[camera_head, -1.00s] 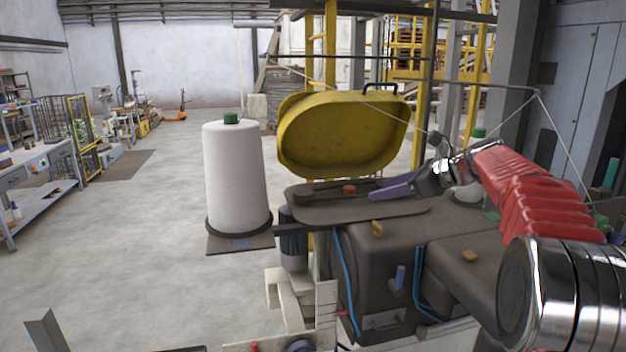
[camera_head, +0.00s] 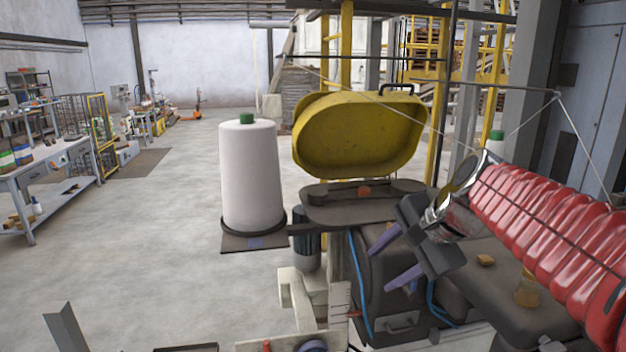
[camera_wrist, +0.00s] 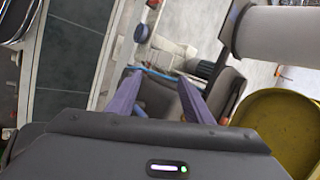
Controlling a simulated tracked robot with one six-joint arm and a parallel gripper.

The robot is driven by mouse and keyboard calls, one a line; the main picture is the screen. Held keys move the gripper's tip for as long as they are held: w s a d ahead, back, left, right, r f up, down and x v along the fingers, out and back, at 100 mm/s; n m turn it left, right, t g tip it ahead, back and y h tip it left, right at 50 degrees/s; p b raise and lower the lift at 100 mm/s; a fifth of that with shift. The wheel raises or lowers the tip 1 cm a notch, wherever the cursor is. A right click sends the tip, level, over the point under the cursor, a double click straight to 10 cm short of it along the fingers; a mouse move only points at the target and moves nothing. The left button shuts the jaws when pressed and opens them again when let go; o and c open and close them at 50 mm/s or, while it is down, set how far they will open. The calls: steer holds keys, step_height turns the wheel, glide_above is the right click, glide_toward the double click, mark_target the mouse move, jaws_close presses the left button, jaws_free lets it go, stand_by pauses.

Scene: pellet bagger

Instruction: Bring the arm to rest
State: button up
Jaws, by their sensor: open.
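My gripper (camera_head: 379,272) is at the right of the head view, with its two purple fingers spread apart and nothing between them. It points down and left in front of the dark machine body (camera_head: 375,300). The fingers also show open and empty in the wrist view (camera_wrist: 158,80). My arm, in a red ribbed sleeve, comes in from the right edge. I cannot tell how far the fingers are from the machine.
A yellow lid (camera_head: 360,136) stands raised behind the machine. A white thread cone (camera_head: 250,180) stands left of it, and also shows in the wrist view (camera_wrist: 285,32). A small amber jar (camera_head: 527,290) sits on the machine's right part. Open floor lies left, before a workbench (camera_head: 50,170).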

steer(key=s+f+n+h, duration=0.1)
steer(key=s+f+n, duration=0.3)
steer(key=s, duration=0.3)
steer(key=s+d+f+n+h, duration=0.1)
steer(key=s+f+n, duration=0.2)
steer(key=s, duration=0.3)
steer(key=s+d+f+n+h, duration=0.1)
steer(key=s+f+n+h, duration=0.1)
steer(key=s+f+n, duration=0.2)
steer(key=s+n, duration=0.1)
steer(key=s, duration=0.2)
steer(key=shift+s+f, duration=0.3)
steer(key=shift+f, duration=0.05)
